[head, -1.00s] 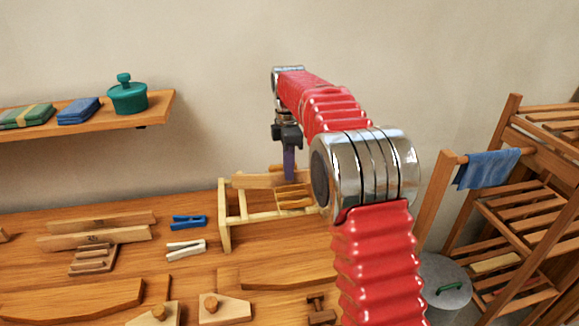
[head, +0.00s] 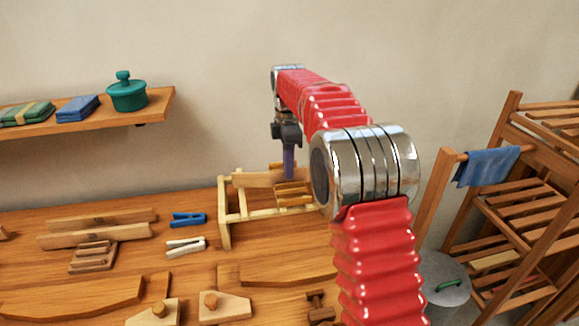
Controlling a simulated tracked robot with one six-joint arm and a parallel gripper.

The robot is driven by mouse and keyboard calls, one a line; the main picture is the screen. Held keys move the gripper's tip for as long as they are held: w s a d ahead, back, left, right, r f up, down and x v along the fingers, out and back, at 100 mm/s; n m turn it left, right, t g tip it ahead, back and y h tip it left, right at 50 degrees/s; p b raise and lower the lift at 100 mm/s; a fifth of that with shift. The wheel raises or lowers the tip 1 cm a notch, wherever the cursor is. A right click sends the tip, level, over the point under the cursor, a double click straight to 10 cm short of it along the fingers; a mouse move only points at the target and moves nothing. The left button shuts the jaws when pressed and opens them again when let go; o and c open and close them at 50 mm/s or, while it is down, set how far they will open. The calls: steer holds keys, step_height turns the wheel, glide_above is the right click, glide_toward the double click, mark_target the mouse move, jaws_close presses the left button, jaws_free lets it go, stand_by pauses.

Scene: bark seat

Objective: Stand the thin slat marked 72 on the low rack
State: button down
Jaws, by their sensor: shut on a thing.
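A low wooden rack (head: 225,215) stands at the back middle of the workbench. My gripper (head: 289,172) is over the rack, pointing down, its fingers shut on a thin wooden slat (head: 256,180). The slat lies lengthwise across the picture at the level of the rack's top, near its back. I cannot tell whether it touches the rack. No number can be read on it. Other wooden pieces (head: 292,196) sit in the rack just in front of the slat. My arm hides the rack's right end.
Two long slats (head: 95,236) lie at left on the workbench (head: 190,280), by a small slatted block (head: 93,257). A wall shelf (head: 160,107) hangs at upper left. A slatted stand (head: 505,195) is at right.

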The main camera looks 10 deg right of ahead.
steer(key=c, duration=1.8)
jaws_free()
steer(key=shift+f, duration=0.1)
steer(key=shift+r, duration=5.5)
